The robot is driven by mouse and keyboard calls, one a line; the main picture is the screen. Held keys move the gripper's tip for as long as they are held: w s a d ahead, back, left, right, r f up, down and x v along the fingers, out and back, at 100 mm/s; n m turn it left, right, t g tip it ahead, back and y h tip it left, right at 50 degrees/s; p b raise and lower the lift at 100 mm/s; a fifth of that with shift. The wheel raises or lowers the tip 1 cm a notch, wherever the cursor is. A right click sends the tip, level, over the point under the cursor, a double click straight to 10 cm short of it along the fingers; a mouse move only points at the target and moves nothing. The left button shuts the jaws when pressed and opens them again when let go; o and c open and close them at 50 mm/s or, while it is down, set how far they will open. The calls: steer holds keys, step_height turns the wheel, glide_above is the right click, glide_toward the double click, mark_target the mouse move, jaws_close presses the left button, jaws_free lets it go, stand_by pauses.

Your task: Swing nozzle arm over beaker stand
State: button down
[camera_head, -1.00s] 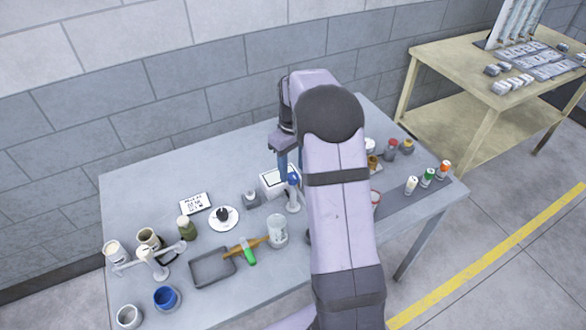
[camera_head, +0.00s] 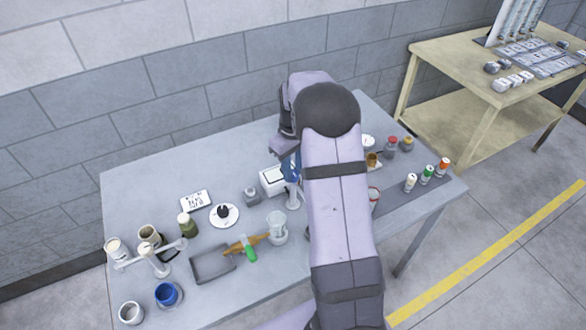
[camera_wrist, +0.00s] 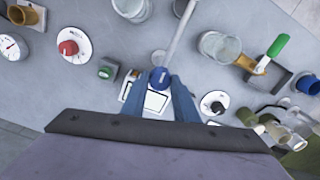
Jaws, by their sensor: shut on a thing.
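The nozzle arm is a pale grey rod (camera_wrist: 181,32) with a blue end knob (camera_wrist: 158,77) in the wrist view. My gripper (camera_wrist: 157,84) has its two blue fingers on either side of the knob, shut on it. In the head view the pale post of the nozzle arm (camera_head: 292,199) stands just below my gripper (camera_head: 290,170), partly hidden by my arm. A clear glass beaker (camera_head: 277,226) stands left of and in front of the post; it also shows in the wrist view (camera_wrist: 218,47). I cannot make out a separate stand under it.
A white box with a display (camera_head: 272,181) sits just behind the nozzle arm. A black-knobbed dial (camera_head: 224,215), a dark tray (camera_head: 213,263) and a green-handled tool (camera_head: 248,247) lie to the left. Several small bottles stand at the right. The table's left rear is clear.

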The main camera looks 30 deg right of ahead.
steer(key=n, duration=0.4)
steer(key=shift+r+n, duration=0.1)
steer(key=shift+n, duration=2.6)
steer(key=shift+w, duration=0.1)
steer(key=c, duration=1.4)
jaws_free()
steer(key=shift+r+b, duration=1.15)
steer(key=shift+r, duration=2.5)
steer(key=shift+a, duration=0.1)
